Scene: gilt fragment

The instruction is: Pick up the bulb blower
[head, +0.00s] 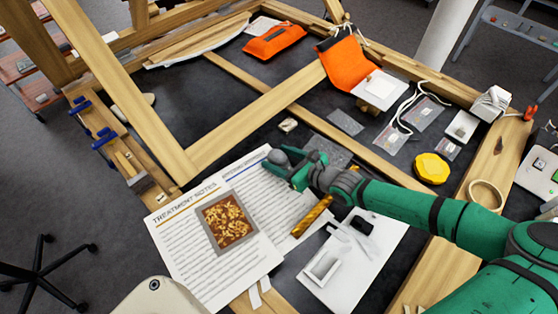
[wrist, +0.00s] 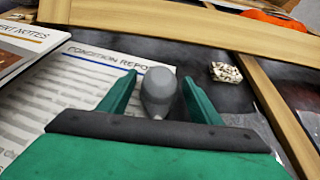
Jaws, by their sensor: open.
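The bulb blower (wrist: 158,90) is a smooth grey bulb. In the wrist view it lies between the two green fingers of my gripper (wrist: 160,95), with some space on each side. It also shows in the head view as a grey round end (head: 278,157) at my fingertips. My gripper (head: 284,168) is open around it, low over the condition report sheet (wrist: 85,85). The underside of the bulb blower is hidden, and I cannot tell whether either finger touches it.
Treatment notes (head: 175,255) carry a framed gilt fragment (head: 226,221) at the left. A gold rod (head: 312,216) and a white tray (head: 325,264) lie close to my arm. Wooden beams (head: 265,115) cross the dark table. A small speckled piece (wrist: 226,72) lies beyond my gripper.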

